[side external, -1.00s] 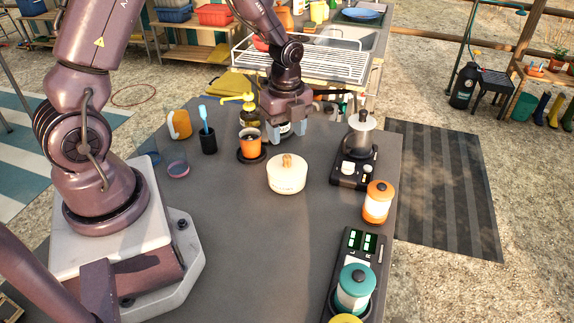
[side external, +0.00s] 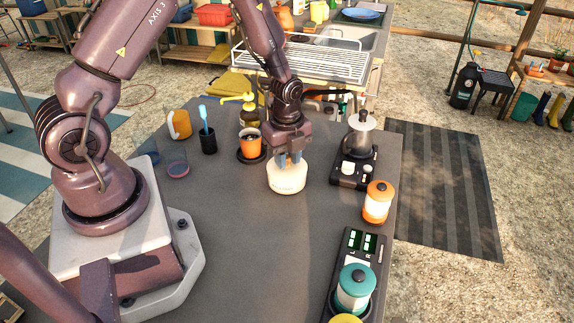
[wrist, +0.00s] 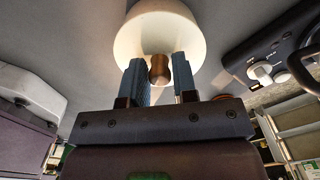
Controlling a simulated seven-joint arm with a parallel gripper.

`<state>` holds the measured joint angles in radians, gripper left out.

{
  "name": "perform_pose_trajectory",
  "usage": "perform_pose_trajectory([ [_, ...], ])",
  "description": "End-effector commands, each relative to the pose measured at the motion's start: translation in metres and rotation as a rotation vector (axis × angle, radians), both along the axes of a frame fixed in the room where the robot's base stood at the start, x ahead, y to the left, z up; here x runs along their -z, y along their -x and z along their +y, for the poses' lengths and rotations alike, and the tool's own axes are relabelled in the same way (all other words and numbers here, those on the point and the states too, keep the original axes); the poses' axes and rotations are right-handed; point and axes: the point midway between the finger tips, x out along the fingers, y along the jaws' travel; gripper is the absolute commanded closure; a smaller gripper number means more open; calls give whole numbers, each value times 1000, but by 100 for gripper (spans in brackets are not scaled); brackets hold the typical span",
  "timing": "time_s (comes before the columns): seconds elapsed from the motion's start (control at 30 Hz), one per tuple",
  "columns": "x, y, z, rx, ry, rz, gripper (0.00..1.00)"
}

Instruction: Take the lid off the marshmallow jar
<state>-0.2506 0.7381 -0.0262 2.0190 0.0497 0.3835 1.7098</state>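The white marshmallow jar (side external: 287,180) stands upright on the dark grey table, its top partly hidden by my gripper. In the wrist view the pale round lid (wrist: 160,30) is seen from above, with a brown wooden knob (wrist: 160,69) at its middle. My gripper (side external: 289,161) points down over the jar. In the wrist view its two blue fingers (wrist: 161,75) stand on either side of the knob, with a narrow gap at least on the right. The fingers look open; the lid appears seated on the jar.
An orange cup (side external: 250,143) on a dark saucer is close to the left. A burner with a glass-and-metal pot (side external: 360,137) stands to the right. The table in front is clear.

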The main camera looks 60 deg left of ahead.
Motion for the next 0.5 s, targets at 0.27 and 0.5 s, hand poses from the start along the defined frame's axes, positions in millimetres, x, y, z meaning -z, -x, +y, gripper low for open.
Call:
perform_pose_trajectory([
  [0.27, 0, 0, 0, 0, 0, 0, 100],
  [0.5, -5, 0, 0, -1, 0, -1, 100],
])
